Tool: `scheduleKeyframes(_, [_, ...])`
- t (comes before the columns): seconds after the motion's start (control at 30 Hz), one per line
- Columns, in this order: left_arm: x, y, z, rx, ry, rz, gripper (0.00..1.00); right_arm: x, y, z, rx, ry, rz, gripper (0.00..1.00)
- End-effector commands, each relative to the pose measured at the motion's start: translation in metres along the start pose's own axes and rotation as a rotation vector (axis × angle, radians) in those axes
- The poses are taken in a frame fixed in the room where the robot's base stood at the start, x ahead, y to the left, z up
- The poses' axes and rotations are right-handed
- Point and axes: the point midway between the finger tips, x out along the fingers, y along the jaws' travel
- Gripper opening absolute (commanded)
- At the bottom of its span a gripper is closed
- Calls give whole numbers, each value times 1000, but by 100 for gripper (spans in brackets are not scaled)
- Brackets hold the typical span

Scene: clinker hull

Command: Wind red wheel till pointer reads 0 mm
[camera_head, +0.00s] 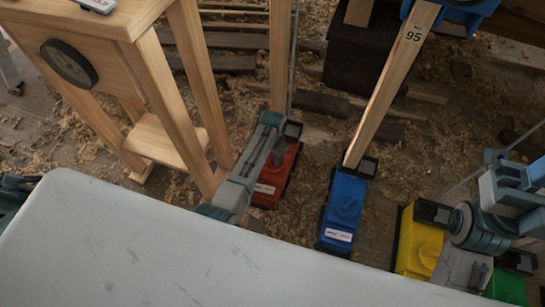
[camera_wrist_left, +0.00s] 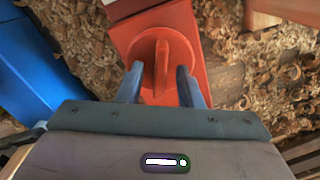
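The red wheel (camera_wrist_left: 162,60) shows in the left wrist view as a round red disc with a raised upright bar across its middle. It sits on a red box (camera_wrist_left: 160,20), which also shows in the head view (camera_head: 269,188) with a white label. My left gripper (camera_wrist_left: 160,85) is over the wheel, one finger each side of the bar, with gaps between. In the head view my left gripper (camera_head: 284,140) hides most of the wheel.
A blue box (camera_head: 343,210) stands right of the red one, with a wooden prop marked 95 (camera_head: 390,85) rising from it. A yellow box (camera_head: 419,245) and a green box (camera_head: 506,287) stand further right. Wood shavings and planks cover the floor.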

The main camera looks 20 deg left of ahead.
Motion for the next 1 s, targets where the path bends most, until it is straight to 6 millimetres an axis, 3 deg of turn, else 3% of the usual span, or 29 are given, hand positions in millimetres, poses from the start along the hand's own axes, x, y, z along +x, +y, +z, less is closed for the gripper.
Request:
scheduleKeyframes(0.23, [0, 0, 0, 0, 1, 0, 33, 0, 0, 0, -1, 0, 0, 36])
scheduleKeyframes(0.4, [0, 0, 0, 0, 1, 0, 0, 1, 0, 0, 0, 0, 0, 36])
scheduleKeyframes(0.67, [-1, 0, 0, 9, 0, 0, 0, 3, 0, 0, 0, 0, 0, 36])
scheduleKeyframes(1.0, [-6, 0, 0, 154, -1, 1, 0, 28, 1, -1, 14, -7, -23, 36])
